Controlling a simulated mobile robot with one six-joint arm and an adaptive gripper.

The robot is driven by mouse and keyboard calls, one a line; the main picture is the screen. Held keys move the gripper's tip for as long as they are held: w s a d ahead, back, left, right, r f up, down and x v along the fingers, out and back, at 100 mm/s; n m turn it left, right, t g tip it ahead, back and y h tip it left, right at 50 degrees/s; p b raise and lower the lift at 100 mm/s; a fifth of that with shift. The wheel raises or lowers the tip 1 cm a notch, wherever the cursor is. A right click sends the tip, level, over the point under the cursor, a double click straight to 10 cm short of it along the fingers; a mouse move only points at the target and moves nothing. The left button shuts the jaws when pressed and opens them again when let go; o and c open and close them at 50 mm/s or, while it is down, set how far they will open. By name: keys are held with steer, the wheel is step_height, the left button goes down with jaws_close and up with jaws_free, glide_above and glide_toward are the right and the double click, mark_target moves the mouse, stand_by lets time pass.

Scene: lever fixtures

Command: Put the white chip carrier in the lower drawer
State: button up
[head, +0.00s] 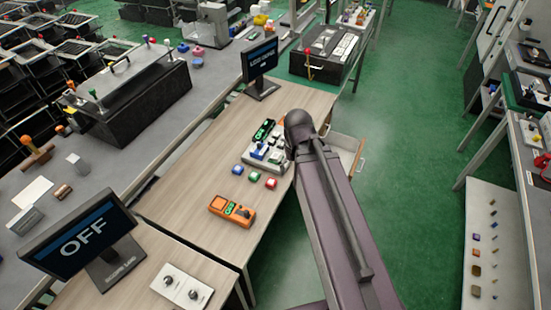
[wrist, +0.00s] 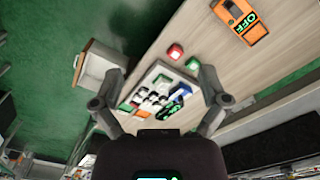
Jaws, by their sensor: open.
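My gripper (wrist: 162,102) is open and empty in the wrist view, its fingers spread on either side of a pale tray (wrist: 160,72) on the wooden table. Small white, black, green, red and blue pieces crowd the tray; I cannot tell for certain which is the white chip carrier. The tray also shows in the head view (head: 249,157), partly hidden behind my arm, which hides my gripper there. An open drawer (wrist: 93,67) juts from the table's edge, left of the tray in the wrist view. It shows in the head view (head: 347,147) right of my arm. I cannot tell whether it is the lower one.
Red and green blocks (wrist: 175,52) stand beside the tray. An orange device (head: 232,210) lies toward the table's near end. A dark monitor (head: 260,68) stands at the far end, and one reading OFF (head: 85,240) is at near left.

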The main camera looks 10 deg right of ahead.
steer(key=w+f+n+b, duration=0.3)
steer(key=w+f+b, duration=0.1)
steer(key=w, duration=0.5)
steer(key=w+f+n+b, duration=0.4)
steer(key=w, duration=0.6)
steer(key=w+f+n+b, duration=0.3)
steer(key=w+f+b, duration=0.1)
steer(key=w, duration=0.5)
steer(key=shift+w+f, duration=0.15)
steer(key=shift+f, duration=0.15)
steer(key=b, duration=0.9)
glide_above(277, 155)
steer(key=f, duration=0.8)
steer(key=shift+s+f, duration=0.25)
steer(key=shift+f, duration=0.05)
steer(key=shift+w+f+b, duration=0.1)
steer(key=shift+f+b, duration=2.4)
steer(key=shift+f, duration=0.1)
